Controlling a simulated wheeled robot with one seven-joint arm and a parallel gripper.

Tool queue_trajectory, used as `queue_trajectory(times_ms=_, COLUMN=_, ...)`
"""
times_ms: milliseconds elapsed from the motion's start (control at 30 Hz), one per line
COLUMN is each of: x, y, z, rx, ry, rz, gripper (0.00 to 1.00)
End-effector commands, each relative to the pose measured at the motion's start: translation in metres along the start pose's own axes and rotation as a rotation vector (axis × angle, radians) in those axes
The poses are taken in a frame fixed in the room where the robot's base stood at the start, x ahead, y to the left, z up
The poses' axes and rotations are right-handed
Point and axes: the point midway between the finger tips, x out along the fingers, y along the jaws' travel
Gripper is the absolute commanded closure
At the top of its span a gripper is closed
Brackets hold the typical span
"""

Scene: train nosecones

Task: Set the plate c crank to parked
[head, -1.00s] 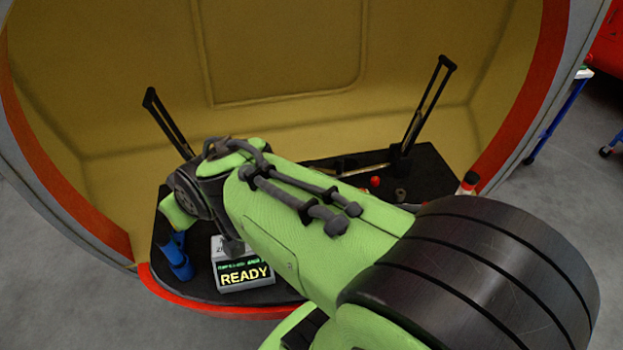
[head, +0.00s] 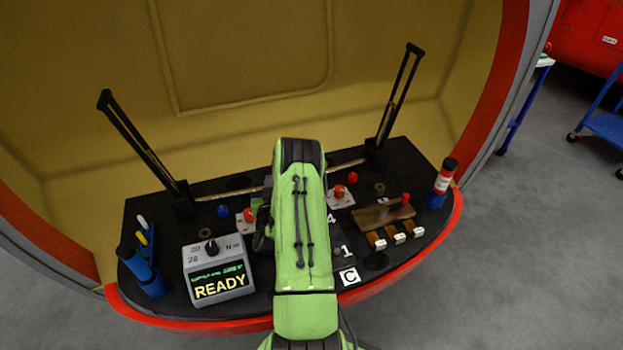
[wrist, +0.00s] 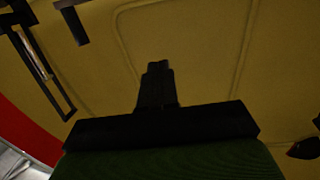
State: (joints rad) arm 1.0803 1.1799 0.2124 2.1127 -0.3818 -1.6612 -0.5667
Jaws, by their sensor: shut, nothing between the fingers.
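The white "C" label (head: 348,277) lies near the front edge of the black panel. White marks "1" (head: 347,251) and "4" (head: 331,217) show just behind it. My green arm covers the panel left of these marks, and I cannot make out a crank of plate c there. My gripper (wrist: 157,70) shows in the wrist view with its dark fingers together and empty, against the yellow shell wall. In the head view my arm hides its fingertips.
Two tall black frames (head: 140,140) rise behind. Red knobs (head: 338,192), a brown block (head: 383,217) and a red-white bottle (head: 445,178) are at the right.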

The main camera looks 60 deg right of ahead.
Motion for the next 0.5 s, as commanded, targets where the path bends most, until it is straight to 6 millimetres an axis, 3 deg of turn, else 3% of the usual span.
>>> queue_trajectory(times_ms=33, x=-0.007, y=0.033, z=0.031, rx=0.009, ry=0.012, rz=0.108, gripper=1.0)
queue_trajectory(times_ms=133, x=-0.022, y=0.074, z=0.057, rx=0.008, ry=0.047, rz=0.259, gripper=1.0)
queue_trajectory(times_ms=300, x=-0.026, y=0.092, z=0.064, rx=0.004, ry=0.067, rz=0.329, gripper=1.0)
queue_trajectory(times_ms=500, x=0.008, y=0.104, z=0.061, rx=0.005, ry=0.071, rz=0.33, gripper=1.0)
